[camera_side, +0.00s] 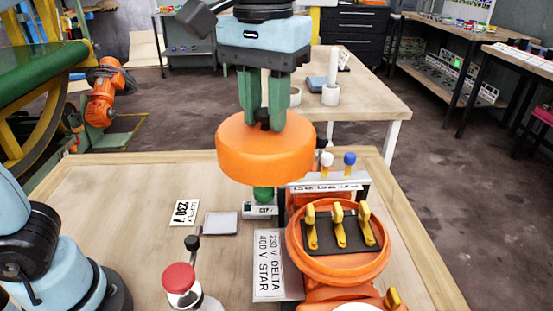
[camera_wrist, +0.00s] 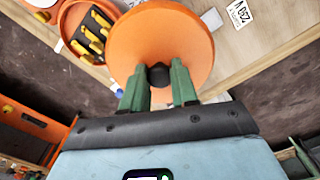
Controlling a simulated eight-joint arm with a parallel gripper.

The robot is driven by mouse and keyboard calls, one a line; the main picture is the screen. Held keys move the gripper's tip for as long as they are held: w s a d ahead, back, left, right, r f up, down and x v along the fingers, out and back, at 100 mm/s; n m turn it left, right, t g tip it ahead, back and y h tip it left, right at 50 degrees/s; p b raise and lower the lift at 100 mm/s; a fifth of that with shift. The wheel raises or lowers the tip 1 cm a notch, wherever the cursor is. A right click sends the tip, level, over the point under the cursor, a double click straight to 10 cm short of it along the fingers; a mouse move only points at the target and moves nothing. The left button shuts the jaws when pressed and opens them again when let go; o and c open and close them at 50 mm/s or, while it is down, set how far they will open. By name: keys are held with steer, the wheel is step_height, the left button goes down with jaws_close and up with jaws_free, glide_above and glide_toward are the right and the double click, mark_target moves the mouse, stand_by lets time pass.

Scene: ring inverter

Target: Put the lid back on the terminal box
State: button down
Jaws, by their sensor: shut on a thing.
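An orange round lid (camera_side: 266,152) hangs in the air above the table, level or nearly so. My gripper (camera_side: 264,122) is shut on the dark knob on top of it; in the wrist view the green fingers (camera_wrist: 158,85) flank that knob and the lid (camera_wrist: 165,35) spreads beyond them. The open orange terminal box (camera_side: 338,250) stands to the right of and nearer than the lid, with yellow links on a black block inside. It also shows at the upper left in the wrist view (camera_wrist: 72,45). The lid is apart from the box, higher and to its left.
A small rack (camera_side: 325,188) with white and blue-topped pieces stands just behind the box. A sign reading 230 V delta, 400 V star (camera_side: 268,265) lies left of the box. A red-topped button (camera_side: 179,278), a grey pad (camera_side: 221,223) and a 230 V card (camera_side: 185,212) are further left.

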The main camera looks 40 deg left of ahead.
steer(key=d+r+m, duration=0.1)
steer(key=d+m, duration=0.2)
steer(key=d, duration=1)
steer(key=shift+w+a+f, duration=0.1)
steer(key=shift+f, duration=1.5)
steer(key=shift+a+f, duration=0.1)
steer(key=shift+f, duration=1.45)
steer(key=shift+f, duration=0.2)
steer(key=shift+c, duration=1.5)
jaws_free()
step_height(320, 180, up, 7)
